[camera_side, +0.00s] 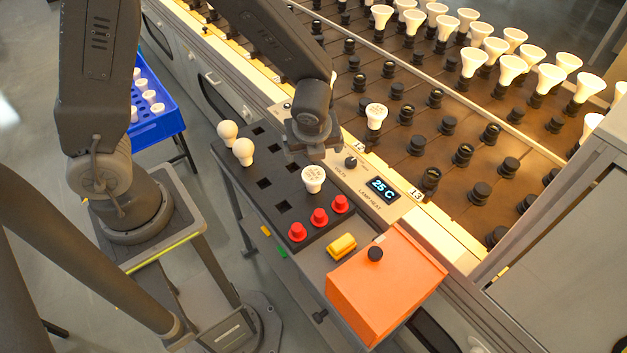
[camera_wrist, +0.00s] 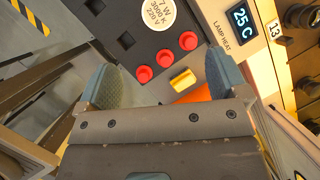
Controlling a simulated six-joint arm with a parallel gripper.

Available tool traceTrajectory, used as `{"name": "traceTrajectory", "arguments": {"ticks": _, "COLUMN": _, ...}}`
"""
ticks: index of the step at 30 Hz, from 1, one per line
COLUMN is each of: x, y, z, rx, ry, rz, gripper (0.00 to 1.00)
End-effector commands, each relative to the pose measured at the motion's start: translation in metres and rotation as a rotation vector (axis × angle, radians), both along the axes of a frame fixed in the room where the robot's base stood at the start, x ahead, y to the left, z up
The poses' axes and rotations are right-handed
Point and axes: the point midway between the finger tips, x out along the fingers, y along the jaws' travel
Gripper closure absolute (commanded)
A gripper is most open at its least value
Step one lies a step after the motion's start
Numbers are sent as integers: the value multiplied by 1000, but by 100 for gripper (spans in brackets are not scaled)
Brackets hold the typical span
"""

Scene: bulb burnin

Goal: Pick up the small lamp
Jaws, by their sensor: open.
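Three white lamps stand in the dark holder tray (camera_side: 283,222). Two have round bulbs: one round lamp (camera_side: 227,131) is at the tray's far left corner, the other round lamp (camera_side: 243,151) just in front of it. The third is a flat-faced lamp (camera_side: 313,177) with printed text on its face; its face also shows at the top of the wrist view (camera_wrist: 153,11), reading 7 W. Which one is the small lamp I cannot tell for sure. My gripper (camera_side: 314,152) is above the tray, close behind the flat-faced lamp in the side view. In the wrist view its jaws (camera_wrist: 165,88) are apart and empty.
Three red caps (camera_side: 320,217), a yellow block (camera_side: 341,246) and an orange box (camera_side: 385,285) with a black knob are near the tray's front. A panel reads 25 C (camera_side: 383,190). Behind is a rack of sockets and many lamps. A blue crate (camera_side: 158,125) stands left.

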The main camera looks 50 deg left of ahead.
Motion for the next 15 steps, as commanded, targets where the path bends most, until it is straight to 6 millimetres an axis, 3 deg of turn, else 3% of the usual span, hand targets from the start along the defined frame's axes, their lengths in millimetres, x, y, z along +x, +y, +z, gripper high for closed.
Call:
{"name": "traceTrajectory", "arguments": {"ticks": 1, "x": 1, "y": -3, "z": -12, "rx": 20, "ry": 28, "rz": -66, "gripper": 8}}
{"name": "traceTrajectory", "arguments": {"ticks": 6, "x": 4, "y": -4, "z": -31, "rx": 54, "ry": 70, "rz": -178, "gripper": 8}}
{"name": "traceTrajectory", "arguments": {"ticks": 15, "x": 15, "y": 12, "z": -79, "rx": 55, "ry": 76, "rz": -180, "gripper": 8}}
